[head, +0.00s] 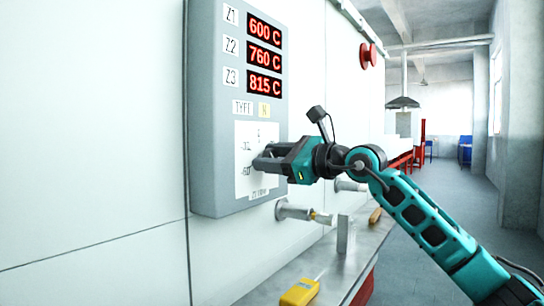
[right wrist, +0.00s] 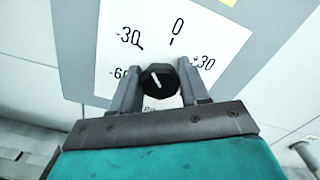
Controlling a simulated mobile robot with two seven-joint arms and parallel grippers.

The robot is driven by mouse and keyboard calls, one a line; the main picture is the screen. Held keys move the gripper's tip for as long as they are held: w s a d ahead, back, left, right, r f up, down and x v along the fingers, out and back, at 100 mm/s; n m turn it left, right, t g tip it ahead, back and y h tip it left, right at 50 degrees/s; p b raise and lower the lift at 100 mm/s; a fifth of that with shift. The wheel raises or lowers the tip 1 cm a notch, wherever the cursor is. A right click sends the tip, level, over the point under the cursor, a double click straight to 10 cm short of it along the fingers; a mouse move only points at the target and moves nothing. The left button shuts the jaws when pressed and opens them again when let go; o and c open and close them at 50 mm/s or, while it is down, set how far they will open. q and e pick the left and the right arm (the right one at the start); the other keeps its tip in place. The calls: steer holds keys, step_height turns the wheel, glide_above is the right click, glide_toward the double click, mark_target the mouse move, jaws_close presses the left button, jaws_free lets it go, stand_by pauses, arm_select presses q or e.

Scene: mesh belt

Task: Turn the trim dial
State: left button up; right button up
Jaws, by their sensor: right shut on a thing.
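The trim dial (right wrist: 158,84) is a black knob with a white pointer line, on a white scale plate (right wrist: 105,75) with marks from -60 to +30. In the right wrist view the pointer leans up and left, roughly toward the -30 tick, left of the 0 tick. My right gripper (right wrist: 160,87) has one finger on each side of the knob and is shut on it. In the head view the right gripper (head: 264,160) reaches the plate from the right and hides the dial. My left gripper is not in view.
The grey control panel (head: 205,100) has red displays reading 600 C, 760 C and 815 C. Below it are pipe fittings (head: 297,211), a metal ledge (head: 330,262) and a yellow object (head: 300,292). The aisle at right is open.

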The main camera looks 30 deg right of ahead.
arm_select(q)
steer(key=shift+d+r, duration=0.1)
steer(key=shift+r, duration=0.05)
arm_select(e)
steer(key=shift+n, duration=1.5)
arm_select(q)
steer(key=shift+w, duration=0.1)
arm_select(e)
steer(key=o, duration=1)
steer(key=shift+s, duration=0.1)
arm_select(q)
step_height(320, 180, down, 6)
steer(key=b, duration=0.8)
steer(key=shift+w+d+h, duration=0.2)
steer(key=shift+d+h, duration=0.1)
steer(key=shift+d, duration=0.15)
arm_select(e)
steer(key=shift+v, duration=6.4)
